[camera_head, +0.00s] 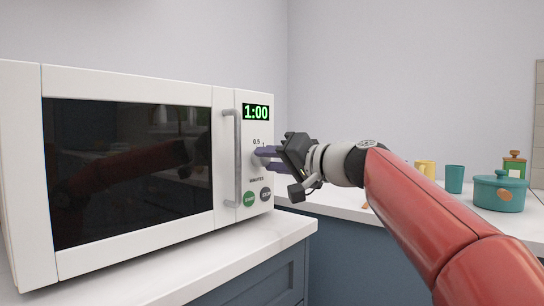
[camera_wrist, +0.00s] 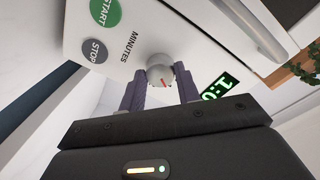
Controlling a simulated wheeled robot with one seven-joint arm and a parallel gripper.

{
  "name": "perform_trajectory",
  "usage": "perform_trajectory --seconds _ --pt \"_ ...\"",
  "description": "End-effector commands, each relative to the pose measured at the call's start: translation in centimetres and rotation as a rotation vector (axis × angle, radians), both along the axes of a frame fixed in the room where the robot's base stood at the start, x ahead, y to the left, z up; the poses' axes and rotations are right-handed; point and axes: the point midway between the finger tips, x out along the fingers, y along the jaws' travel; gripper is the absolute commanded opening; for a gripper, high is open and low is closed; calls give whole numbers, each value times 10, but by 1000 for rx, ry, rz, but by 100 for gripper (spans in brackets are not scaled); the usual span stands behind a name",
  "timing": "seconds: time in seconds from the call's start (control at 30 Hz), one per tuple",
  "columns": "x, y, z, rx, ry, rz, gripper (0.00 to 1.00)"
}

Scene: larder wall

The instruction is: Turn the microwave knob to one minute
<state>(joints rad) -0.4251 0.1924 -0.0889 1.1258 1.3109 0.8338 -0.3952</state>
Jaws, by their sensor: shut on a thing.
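The white microwave (camera_head: 226,100) stands on the counter at the left with its door closed. Its green display (camera_head: 256,113) reads 1:00. The knob (camera_wrist: 160,73) is pale grey with a red pointer mark, below the display and above the word MINUTES. My gripper (camera_head: 267,159) reaches the panel from the right, its purple fingers at the knob. In the wrist view my gripper (camera_wrist: 160,84) has one finger on each side of the knob and is shut on it. The fingers hide most of the dial scale in the head view; 0.5 and 1 show above them.
A green START button (camera_head: 249,199) and a grey STOP button (camera_head: 266,194) sit just below the knob. The door handle (camera_head: 232,158) stands out to the left of it. A teal pot (camera_head: 499,192), a teal cup (camera_head: 454,179) and a yellow cup (camera_head: 425,169) stand on the right counter.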

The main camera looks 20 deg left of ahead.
Motion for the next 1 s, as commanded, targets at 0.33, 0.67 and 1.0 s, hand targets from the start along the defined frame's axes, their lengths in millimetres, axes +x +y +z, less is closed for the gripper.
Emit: perform_trajectory --seconds 0.33,0.67,1.0 --pt "1 0 0 41 102 -1 10" --pt "0 0 -1 44 112 0 10" --pt "0 0 -1 44 111 -1 54"
